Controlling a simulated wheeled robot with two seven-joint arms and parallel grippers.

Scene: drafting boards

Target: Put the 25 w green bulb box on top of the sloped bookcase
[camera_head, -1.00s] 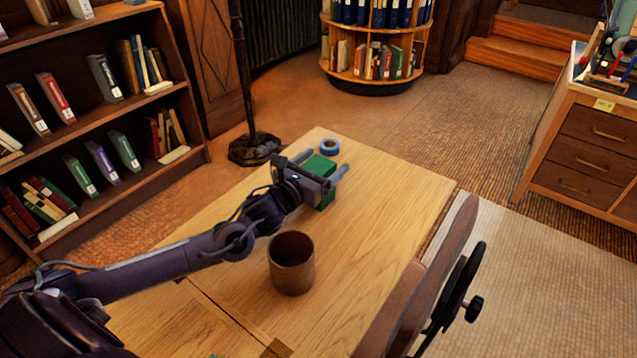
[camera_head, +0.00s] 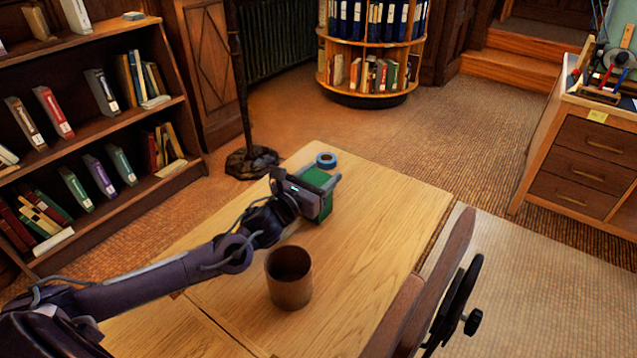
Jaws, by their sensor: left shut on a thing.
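The green bulb box (camera_head: 318,178) is at the far part of the wooden table, partly hidden by my left gripper. My left gripper (camera_head: 326,186) is shut on the green box, with its fingers along the box's sides. I cannot tell whether the box touches the table or is slightly above it. The bookcase (camera_head: 163,100) at the left has sloped shelves with several books; its top edge is at the upper left. My right gripper is not in view.
A brown cup (camera_head: 289,279) stands on the table (camera_head: 385,205) near my left forearm. A blue tape roll (camera_head: 326,159) lies just beyond the box. A wooden chair-like piece (camera_head: 425,290) is at the right.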

